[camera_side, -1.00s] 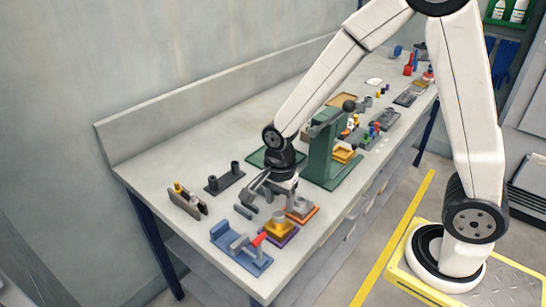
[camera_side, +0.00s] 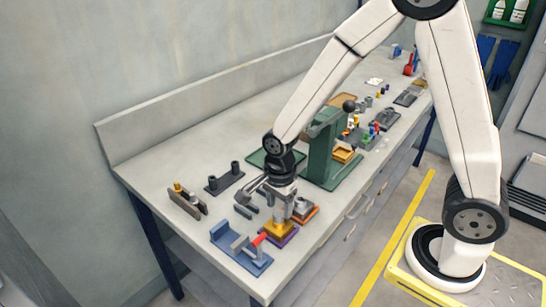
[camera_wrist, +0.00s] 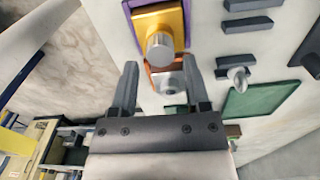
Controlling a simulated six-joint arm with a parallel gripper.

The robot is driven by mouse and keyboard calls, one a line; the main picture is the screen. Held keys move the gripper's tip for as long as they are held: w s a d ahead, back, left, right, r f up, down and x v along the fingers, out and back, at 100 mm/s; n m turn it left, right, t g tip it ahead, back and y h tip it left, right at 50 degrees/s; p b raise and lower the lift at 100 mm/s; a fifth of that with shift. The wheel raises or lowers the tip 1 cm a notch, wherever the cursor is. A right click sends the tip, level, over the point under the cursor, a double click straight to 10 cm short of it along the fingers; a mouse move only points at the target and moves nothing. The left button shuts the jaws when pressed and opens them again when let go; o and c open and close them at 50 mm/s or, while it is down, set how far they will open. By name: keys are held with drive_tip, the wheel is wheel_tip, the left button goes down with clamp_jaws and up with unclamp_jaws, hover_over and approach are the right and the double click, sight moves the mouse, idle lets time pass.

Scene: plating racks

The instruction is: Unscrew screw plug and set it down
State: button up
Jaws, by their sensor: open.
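A silver round plug (camera_wrist: 159,46) stands in a yellow block (camera_wrist: 174,24) on a purple base. The yellow block (camera_side: 275,229) is near the front edge of the bench in the side view. My gripper (camera_wrist: 161,64) is open, its two fingers apart. In the wrist view the plug lies between and just beyond the fingertips, with nothing held. Contact with the plug cannot be told.
An orange base (camera_side: 308,215) with a grey block stands close behind. A blue fixture (camera_side: 236,245) with a red handle is at the front left. A green press (camera_side: 325,150) rises behind my gripper. Dark bars (camera_side: 243,212) lie to the left. Bare bench lies toward the wall.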

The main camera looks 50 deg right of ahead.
drive_tip(key=shift+f, duration=1)
drive_tip(key=shift+c, duration=0.2)
clamp_jaws()
drive_tip(key=c, duration=0.5)
unclamp_jaws()
clamp_jaws()
drive_tip(key=shift+n, duration=0.3)
